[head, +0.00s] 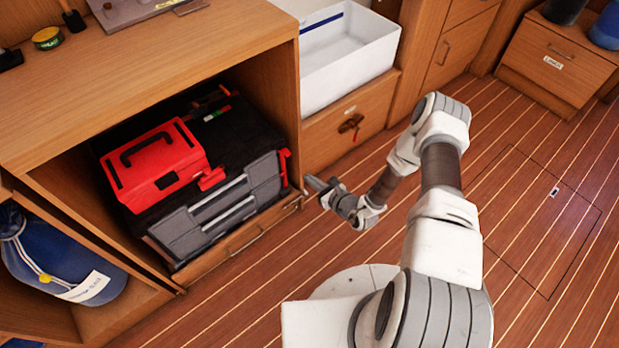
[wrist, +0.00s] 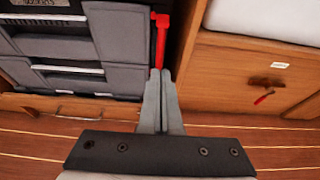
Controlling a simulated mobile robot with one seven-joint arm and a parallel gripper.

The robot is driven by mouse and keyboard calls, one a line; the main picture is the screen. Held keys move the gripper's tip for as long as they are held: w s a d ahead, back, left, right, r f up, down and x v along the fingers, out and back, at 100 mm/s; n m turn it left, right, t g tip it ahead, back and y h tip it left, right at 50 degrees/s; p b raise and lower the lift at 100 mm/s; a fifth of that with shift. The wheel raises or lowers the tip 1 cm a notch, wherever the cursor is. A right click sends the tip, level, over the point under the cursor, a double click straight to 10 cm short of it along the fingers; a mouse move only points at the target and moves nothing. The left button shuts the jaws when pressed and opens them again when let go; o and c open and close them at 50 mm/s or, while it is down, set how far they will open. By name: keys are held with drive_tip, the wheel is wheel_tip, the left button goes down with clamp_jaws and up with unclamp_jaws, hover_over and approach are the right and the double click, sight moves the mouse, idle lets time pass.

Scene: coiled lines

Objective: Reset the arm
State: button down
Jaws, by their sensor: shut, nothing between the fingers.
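My gripper (head: 318,185) is at the end of my bent white and grey arm, above the striped wooden floor. It is beside the right front corner of the open cabinet that holds a toolbox. In the wrist view my gripper (wrist: 160,74) has its two grey fingers together, with nothing between them. The fingertips appear just below a red latch (wrist: 161,40) on the toolbox's side. I cannot tell from these views whether they touch anything.
The black and grey toolbox (head: 222,205) with a red case (head: 153,165) fills the cabinet (head: 60,110). A white bin (head: 345,60) stands above a drawer (head: 338,140) with a red-tagged latch. A blue bag (head: 60,255) lies at lower left. The floor (head: 540,200) at right is clear.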

idle(0.3)
drive_tip(key=s+a+r+n+g+y, duration=0.1)
drive_tip(key=a+r+n+g+y, duration=0.3)
drive_tip(key=r, duration=0.6)
drive_tip(key=s+a+r+n+g, duration=0.1)
drive_tip(key=r+n+g, duration=0.1)
drive_tip(key=r+n, duration=0.65)
drive_tip(key=s+a+r+n+g+y, duration=0.1)
drive_tip(key=a+r+n+g+y, duration=0.2)
drive_tip(key=r, duration=0.9)
drive_tip(key=s+d+r+n+g+h, duration=0.2)
drive_tip(key=s+d+r+n+h, duration=0.2)
drive_tip(key=s+r+n+h, duration=0.55)
drive_tip(key=s+d+r+n+t+h, duration=0.4)
drive_tip(key=s+d+r+t+h, duration=0.15)
drive_tip(key=s+d+r, duration=0.65)
wheel_tip(320, 180, up, 19)
drive_tip(key=s+p, duration=0.1)
drive_tip(key=p, duration=1.9)
drive_tip(key=shift+r+p, duration=0.2)
drive_tip(key=shift+p, duration=0.1)
